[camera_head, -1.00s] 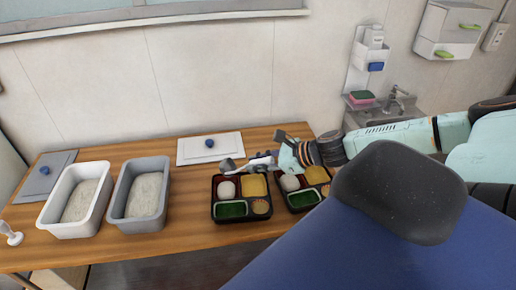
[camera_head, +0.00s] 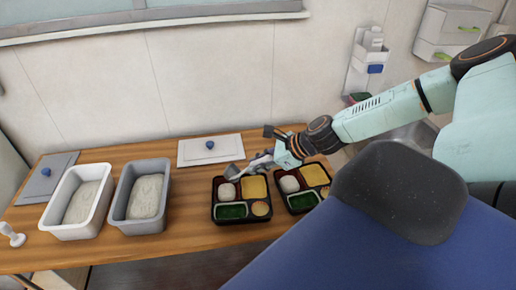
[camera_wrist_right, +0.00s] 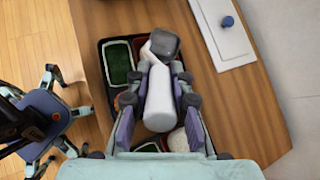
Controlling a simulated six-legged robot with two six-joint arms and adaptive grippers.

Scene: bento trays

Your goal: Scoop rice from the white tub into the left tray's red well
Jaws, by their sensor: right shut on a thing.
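The white tub (camera_head: 51,222) with rice (camera_head: 82,202) in it stands at the left of the table. The left tray (camera_head: 240,222) has a red well at its back left, where a white mound of rice (camera_head: 226,191) sits. My right gripper (camera_head: 274,158) is shut on the handle of a scoop. The scoop's grey head (camera_head: 234,172) is above the back left edge of the left tray. In the right wrist view, the pale handle (camera_wrist_right: 159,102) lies between the fingers and the head (camera_wrist_right: 164,41) hides part of a tray. The scoop's inside is not clear. My left gripper is out of view.
A grey tub (camera_head: 117,206) with rice stands beside the white tub. The right tray (camera_head: 303,208) is close to the left tray, partly under my right arm. A white lid (camera_head: 190,152) with a blue knob lies behind. A grey lid (camera_head: 35,190) lies far left.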

